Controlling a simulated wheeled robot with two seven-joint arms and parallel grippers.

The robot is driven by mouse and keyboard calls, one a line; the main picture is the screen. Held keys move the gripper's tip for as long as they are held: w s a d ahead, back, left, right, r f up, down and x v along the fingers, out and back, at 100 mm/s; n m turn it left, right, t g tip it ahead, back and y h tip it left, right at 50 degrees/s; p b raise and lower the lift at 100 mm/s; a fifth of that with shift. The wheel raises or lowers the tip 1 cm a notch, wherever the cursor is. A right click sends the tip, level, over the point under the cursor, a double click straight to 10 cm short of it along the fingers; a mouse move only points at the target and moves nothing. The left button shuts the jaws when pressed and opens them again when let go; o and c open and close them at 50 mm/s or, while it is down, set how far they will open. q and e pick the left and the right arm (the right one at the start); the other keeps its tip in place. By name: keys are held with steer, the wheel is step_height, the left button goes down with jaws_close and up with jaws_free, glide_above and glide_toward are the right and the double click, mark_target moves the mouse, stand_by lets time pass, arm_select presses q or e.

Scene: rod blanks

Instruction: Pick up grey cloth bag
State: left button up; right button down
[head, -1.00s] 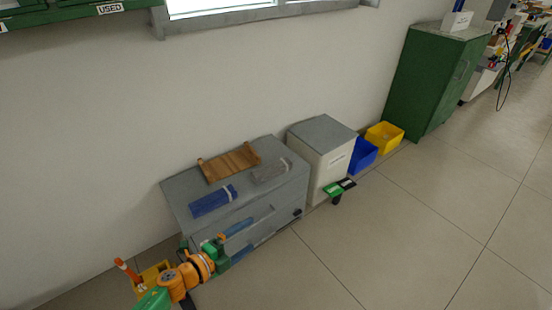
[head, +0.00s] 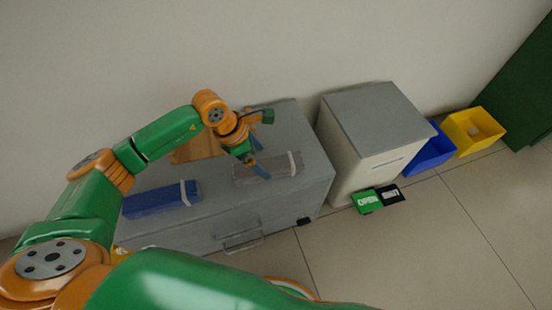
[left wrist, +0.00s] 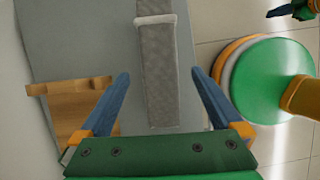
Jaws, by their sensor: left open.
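The grey cloth bag (head: 268,168) is a long grey bundle with a white band. It lies on top of the grey cabinet (head: 222,210), near its right side. In the left wrist view the bag (left wrist: 160,75) runs up the middle of the picture. My left gripper (head: 260,143) is over the cabinet top by the bag. In the left wrist view its open fingers (left wrist: 159,75) show one on each side of the bag, apart from it; their height above it is unclear. Part of what looks like my right gripper (left wrist: 290,10) shows at the top right edge.
A blue bundle (head: 160,199) with a white band lies left on the cabinet. A wooden rack (head: 197,149) stands behind, partly hidden by my arm. A white box cabinet (head: 352,160), a blue bin (head: 432,152) and a yellow bin (head: 473,131) stand to the right.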

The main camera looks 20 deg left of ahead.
mark_target(267, 164)
arm_select(q)
steer(key=b+x, duration=0.1)
steer(key=x, duration=0.4)
steer(key=shift+w+f, duration=0.1)
steer(key=shift+f, duration=0.15)
steer(key=shift+d+r, duration=0.1)
steer(key=c, duration=1.4)
steer(key=shift+r, duration=0.1)
